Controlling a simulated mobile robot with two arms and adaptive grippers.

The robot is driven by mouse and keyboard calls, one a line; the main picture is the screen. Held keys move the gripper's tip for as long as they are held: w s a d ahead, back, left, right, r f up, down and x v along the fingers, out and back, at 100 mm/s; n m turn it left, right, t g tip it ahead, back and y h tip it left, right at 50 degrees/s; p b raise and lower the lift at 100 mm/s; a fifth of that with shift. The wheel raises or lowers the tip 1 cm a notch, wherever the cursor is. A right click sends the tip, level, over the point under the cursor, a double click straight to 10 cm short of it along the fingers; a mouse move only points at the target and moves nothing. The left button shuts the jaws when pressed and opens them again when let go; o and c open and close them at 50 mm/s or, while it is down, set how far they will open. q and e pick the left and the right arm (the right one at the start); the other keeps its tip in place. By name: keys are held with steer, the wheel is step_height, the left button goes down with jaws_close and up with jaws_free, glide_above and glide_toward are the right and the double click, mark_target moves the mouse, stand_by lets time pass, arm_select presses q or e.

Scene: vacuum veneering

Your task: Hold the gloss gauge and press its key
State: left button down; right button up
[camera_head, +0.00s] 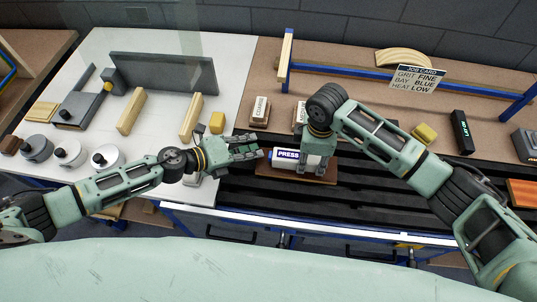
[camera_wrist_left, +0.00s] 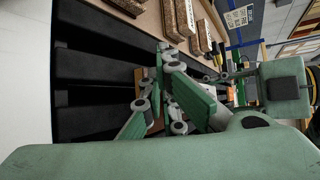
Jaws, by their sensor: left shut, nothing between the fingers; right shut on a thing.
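A white block with a dark PRESS label (camera_head: 287,156), which seems to be the gloss gauge, sits at a brown board (camera_head: 268,172) on the black slatted bed. My right gripper (camera_head: 314,170) comes down from above and is shut on this block, covering part of its right side. Its key cannot be made out. My left gripper (camera_head: 260,149) is shut and empty, just left of the block, fingers pointing right towards it. In the left wrist view, the left fingers (camera_wrist_left: 165,95) are close together and hide most of what lies beyond.
Two labelled brushes or blocks (camera_head: 260,111) stand behind the board. A job card (camera_head: 416,78) hangs at a blue rail. A yellow block (camera_head: 424,133) and a black labelled device (camera_head: 462,131) lie right. White table (camera_head: 225,55) holds jars (camera_head: 70,152) and wooden bars.

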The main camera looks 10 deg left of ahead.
arm_select(q)
steer(key=shift+d, duration=0.1)
steer(key=shift+d, duration=0.35)
steer(key=shift+d, duration=0.65)
stand_by(1.1)
steer(key=shift+a, duration=0.1)
arm_select(e)
steer(key=shift+a, duration=0.1)
arm_select(q)
steer(key=shift+a, duration=1)
steer(key=a, duration=0.5)
stand_by(0.3)
